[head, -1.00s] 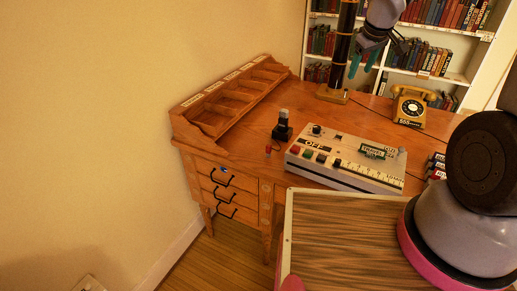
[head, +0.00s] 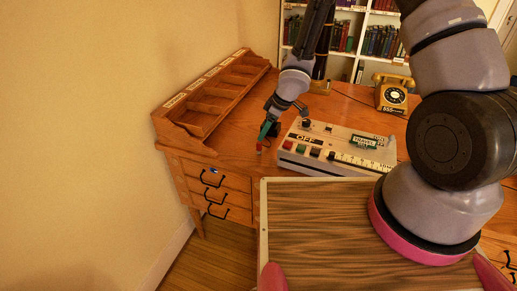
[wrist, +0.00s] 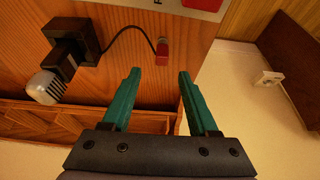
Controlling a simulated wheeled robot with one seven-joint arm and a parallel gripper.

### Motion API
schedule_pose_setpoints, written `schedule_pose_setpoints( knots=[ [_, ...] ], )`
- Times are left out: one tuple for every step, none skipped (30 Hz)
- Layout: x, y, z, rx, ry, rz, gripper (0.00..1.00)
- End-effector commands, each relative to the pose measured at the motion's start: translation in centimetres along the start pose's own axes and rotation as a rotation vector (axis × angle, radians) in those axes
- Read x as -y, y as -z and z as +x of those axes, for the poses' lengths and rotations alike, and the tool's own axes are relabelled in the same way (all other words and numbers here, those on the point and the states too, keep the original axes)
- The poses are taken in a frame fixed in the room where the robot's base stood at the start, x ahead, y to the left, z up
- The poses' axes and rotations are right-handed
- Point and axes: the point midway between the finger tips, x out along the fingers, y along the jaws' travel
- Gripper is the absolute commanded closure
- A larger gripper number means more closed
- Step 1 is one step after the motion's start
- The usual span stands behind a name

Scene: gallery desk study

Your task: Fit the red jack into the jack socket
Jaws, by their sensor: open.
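The red jack (head: 259,150) stands on the desk, left of the control box. In the wrist view the red jack (wrist: 162,50) has a thin dark cable curving to a black block. My gripper (head: 265,131) is open and empty, its teal fingers pointing down just above the jack. In the wrist view the jack lies just beyond the open fingertips (wrist: 160,72), roughly centred between them and not gripped. I cannot make out the jack socket in either view.
The control box (head: 330,148) with coloured buttons lies right of the jack. The black block (wrist: 85,42), carrying a grey-tipped part, stands close by. A wooden pigeonhole rack (head: 207,104) lines the desk's left edge. A yellow telephone (head: 393,94) stands farther back.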

Motion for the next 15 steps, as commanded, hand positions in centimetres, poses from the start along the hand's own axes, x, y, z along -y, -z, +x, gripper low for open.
schedule_pose_setpoints(
  knots=[
    [0.1, -0.1, 0.8, 0.003, 0.002, -0.002, 0.4],
    [0.1, 0.0, 1.1, 0.002, 0.002, -0.002, 0.4],
    [0.1, 0.0, 1.4, 0.001, 0.001, -0.002, 0.4],
    [0.0, 0.0, 1.6, 0.002, 0.0, -0.001, 0.4],
    [0.0, -0.1, 1.7, 0.002, -0.001, -0.001, 0.4],
    [0.0, -0.1, 1.9, 0.002, -0.001, -0.001, 0.4],
    [0.1, -0.1, 2.0, 0.002, 0.0, -0.001, 0.4],
    [0.1, -0.1, 2.2, 0.002, 0.0, -0.001, 0.4],
    [0.1, -0.2, 2.6, 0.002, 0.0, -0.001, 0.4],
    [0.2, -0.2, 2.9, 0.004, 0.0, -0.002, 0.4],
    [0.3, -0.3, 3.4, 0.003, 0.001, -0.004, 0.4],
    [0.3, -0.4, 4.0, 0.004, 0.001, -0.003, 0.4],
    [0.4, -0.4, 4.4, 0.004, 0.001, -0.004, 0.4],
    [0.4, -0.5, 4.9, 0.004, 0.001, -0.004, 0.4],
    [0.4, -0.6, 5.5, 0.004, 0.0, -0.003, 0.4]
  ],
)
